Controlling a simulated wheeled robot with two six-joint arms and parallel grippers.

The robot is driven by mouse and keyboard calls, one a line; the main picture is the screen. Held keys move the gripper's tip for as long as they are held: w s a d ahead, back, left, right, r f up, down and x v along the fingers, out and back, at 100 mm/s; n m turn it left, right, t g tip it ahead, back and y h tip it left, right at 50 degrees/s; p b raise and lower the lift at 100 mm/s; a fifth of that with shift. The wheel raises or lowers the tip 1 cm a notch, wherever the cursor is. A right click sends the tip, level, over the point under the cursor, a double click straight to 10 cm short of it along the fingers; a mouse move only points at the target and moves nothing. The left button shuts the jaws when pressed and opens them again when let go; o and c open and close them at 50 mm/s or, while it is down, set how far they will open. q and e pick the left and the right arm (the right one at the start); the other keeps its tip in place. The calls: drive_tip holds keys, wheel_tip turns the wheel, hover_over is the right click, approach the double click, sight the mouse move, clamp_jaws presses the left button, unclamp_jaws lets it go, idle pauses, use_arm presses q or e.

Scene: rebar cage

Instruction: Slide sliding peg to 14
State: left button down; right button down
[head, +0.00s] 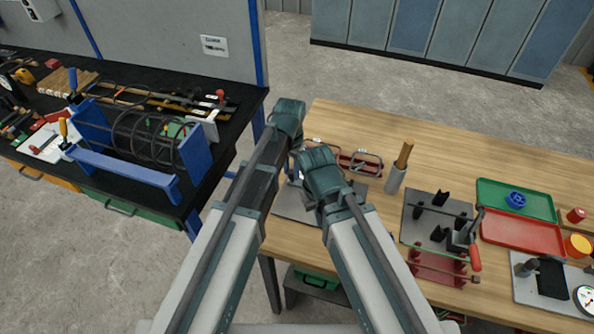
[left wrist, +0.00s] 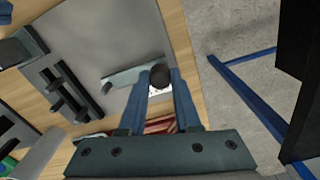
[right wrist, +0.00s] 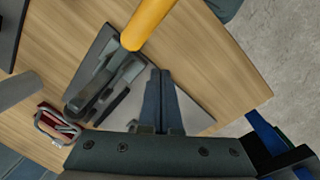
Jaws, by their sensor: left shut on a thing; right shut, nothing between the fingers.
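The sliding peg shows as a dark round knob (left wrist: 160,74) between my left fingertips in the left wrist view. My left gripper (left wrist: 159,86) is shut on it, one blue finger on each side. A small pale patch, perhaps a scale, shows just below the knob; no number is readable. A grey-green bar (left wrist: 122,81) lies beside the peg on the grey plate (left wrist: 92,36). In the head view the plate (head: 291,204) is partly covered by my arms, and the peg is hidden. My right gripper (right wrist: 160,76) is shut and empty over the plate.
A wooden handle (head: 403,155) stands in a grey holder right of the plate, and red-based hardware (head: 360,162) lies behind. A black-pegged plate, trays and a gauge (head: 585,298) fill the right side. A blue-framed rebar cage (head: 138,140) sits on the left bench.

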use_arm(q)
drive_tip(key=c, duration=0.6)
unclamp_jaws()
drive_tip(key=shift+a, duration=0.15)
drive_tip(key=shift+r, duration=0.1)
wheel_tip(320, 180, up, 14)
drive_tip(key=p, duration=1.4)
use_arm(e)
wheel_tip(320, 180, up, 14)
use_arm(q)
drive_tip(key=shift+f, duration=0.2)
use_arm(e)
drive_tip(key=shift+f, duration=0.15)
use_arm(q)
drive_tip(key=s+a+f+n+b, duration=0.1)
drive_tip(key=s+f+b, duration=0.1)
drive_tip(key=s, duration=0.3)
drive_tip(key=s+a+f+n+b, duration=0.1)
drive_tip(key=s+f+b, duration=0.1)
drive_tip(key=s, duration=0.4)
drive_tip(key=s+a+f+y+b, duration=0.1)
drive_tip(key=s+f+b, duration=0.2)
drive_tip(key=s, duration=0.2)
drive_tip(key=shift+s+a+n, duration=0.35)
drive_tip(key=shift+n, duration=0.05)
use_arm(e)
wheel_tip(320, 180, down, 7)
